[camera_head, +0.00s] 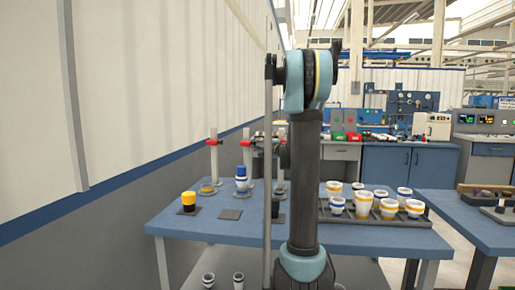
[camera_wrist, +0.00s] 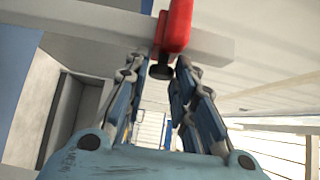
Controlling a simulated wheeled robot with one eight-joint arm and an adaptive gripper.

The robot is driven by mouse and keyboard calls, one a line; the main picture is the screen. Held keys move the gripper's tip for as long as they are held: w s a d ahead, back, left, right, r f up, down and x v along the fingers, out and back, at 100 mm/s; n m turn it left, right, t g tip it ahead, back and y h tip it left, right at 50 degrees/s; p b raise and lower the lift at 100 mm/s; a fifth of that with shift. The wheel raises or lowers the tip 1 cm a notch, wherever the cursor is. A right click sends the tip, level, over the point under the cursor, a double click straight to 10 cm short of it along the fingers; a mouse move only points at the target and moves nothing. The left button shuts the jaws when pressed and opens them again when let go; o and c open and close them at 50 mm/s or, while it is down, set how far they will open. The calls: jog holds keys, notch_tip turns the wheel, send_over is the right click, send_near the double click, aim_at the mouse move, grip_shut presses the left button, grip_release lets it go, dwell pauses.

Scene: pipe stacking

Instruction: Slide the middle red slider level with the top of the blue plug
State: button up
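In the head view, white posts with red sliders stand at the table's back left. One red slider (camera_head: 213,142) is on the left post, and another (camera_head: 246,142) is on the post behind the blue plug. The blue plug (camera_head: 241,171) stands upright in a white cup, below that slider. In the wrist view, a red slider (camera_wrist: 178,25) with a black end crosses a pale post (camera_wrist: 110,27). My gripper (camera_wrist: 160,65) is open, its fingers on either side of the black end, with gaps showing. My arm hides most of the gripper in the head view.
A yellow-and-black piece (camera_head: 188,201) stands at the table's left, beside an empty dark square pad (camera_head: 230,214). Several striped cups stand in a dark tray (camera_head: 385,219) at the right. A wall (camera_head: 150,110) runs close along the left. My arm hides the table's middle.

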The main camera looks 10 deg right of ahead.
grip_shut()
notch_tip(320, 180, down, 11)
dwell(0.4)
jog(key=o, duration=0.8)
grip_release()
jog(key=shift+r, duration=0.1)
jog(key=shift+c, duration=0.2)
jog(key=shift+s, duration=0.1)
jog(key=v, duration=1.2)
